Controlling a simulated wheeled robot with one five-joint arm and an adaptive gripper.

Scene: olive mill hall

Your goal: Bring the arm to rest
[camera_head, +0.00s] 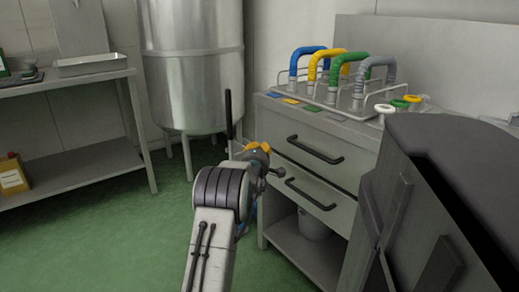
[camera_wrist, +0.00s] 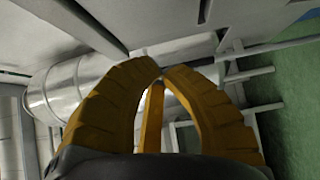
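My gripper (camera_head: 257,148) has yellow fingers and is at the end of my arm, in front of a drawer cabinet in the head view. In the wrist view, the fingers of my gripper (camera_wrist: 162,72) curve in and meet at the tips, with another yellow finger behind them. Nothing shows between them. My arm reaches forward from the bottom middle of the head view, and its wrist partly hides the cabinet's left edge.
The grey drawer cabinet (camera_head: 318,178) carries a rack of coloured hoses (camera_head: 330,100). A steel tank (camera_head: 192,70) stands behind. A side table (camera_head: 65,80) is at the left. A dark machine (camera_head: 430,170) fills the right. Green floor (camera_head: 110,235) is clear at the lower left.

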